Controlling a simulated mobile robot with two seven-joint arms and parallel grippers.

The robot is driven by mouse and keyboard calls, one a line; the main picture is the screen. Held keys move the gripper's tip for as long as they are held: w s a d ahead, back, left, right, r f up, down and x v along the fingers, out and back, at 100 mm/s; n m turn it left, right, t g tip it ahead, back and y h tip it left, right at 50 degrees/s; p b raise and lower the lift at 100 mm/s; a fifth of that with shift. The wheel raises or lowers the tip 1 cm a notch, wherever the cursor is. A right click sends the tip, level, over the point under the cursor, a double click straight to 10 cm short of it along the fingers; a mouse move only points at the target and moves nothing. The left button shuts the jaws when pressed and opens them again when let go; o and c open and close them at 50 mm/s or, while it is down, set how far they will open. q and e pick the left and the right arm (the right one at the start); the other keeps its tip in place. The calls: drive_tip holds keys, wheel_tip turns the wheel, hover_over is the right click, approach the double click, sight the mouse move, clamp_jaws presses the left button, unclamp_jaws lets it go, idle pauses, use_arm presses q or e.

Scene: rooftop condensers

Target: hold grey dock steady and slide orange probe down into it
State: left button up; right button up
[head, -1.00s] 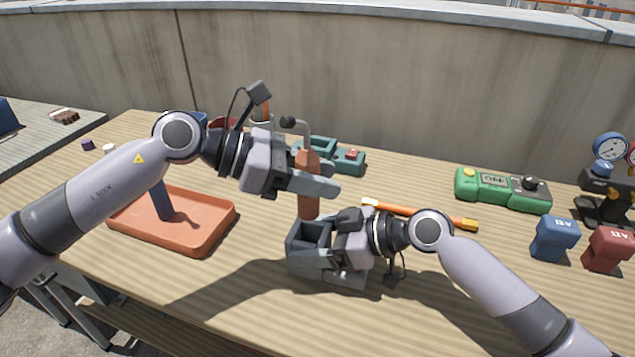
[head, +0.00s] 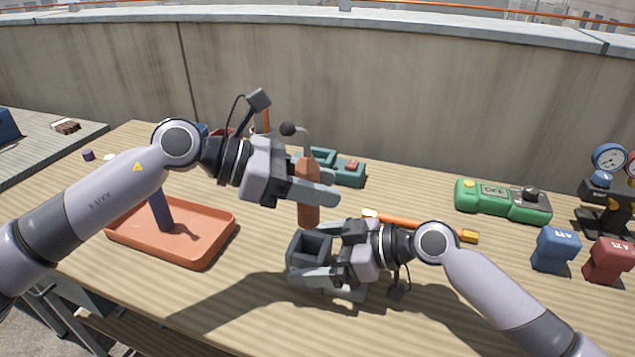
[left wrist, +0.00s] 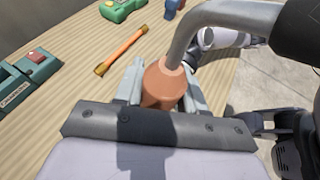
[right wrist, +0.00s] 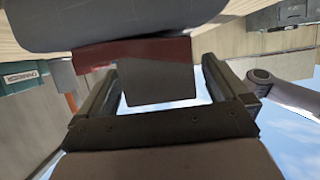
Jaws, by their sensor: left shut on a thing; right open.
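The orange probe (head: 308,207) is upright in my left gripper (head: 322,190), which is shut on its body. Its bent grey stem and dark cable end rise above the fingers. The left wrist view shows the probe (left wrist: 162,88) between both fingers. The grey dock (head: 309,246) stands on the table just below the probe, with its open top facing up. The probe's lower end shows above the dock's back edge; whether it lines up with the opening is unclear. My right gripper (head: 322,255) is open at the dock's right side, its fingers partly hiding the dock.
An orange tray (head: 205,243) with a blue post lies left. A teal case (head: 350,175) and an orange rod with yellow ends (head: 400,221) lie behind the dock. A green meter (head: 503,200), blue block (head: 555,248) and red block (head: 608,260) stand right. Front table space is clear.

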use_arm(q)
drive_tip(key=shift+r+p, duration=0.35)
drive_tip(key=shift+r, duration=0.15)
use_arm(e)
drive_tip(key=v, duration=0.8)
drive_tip(key=shift+d+r, duration=0.1)
drive_tip(key=shift+r, duration=0.05)
use_arm(q)
drive_tip(key=shift+r, duration=0.1)
use_arm(e)
drive_tip(key=shift+r, duration=0.1)
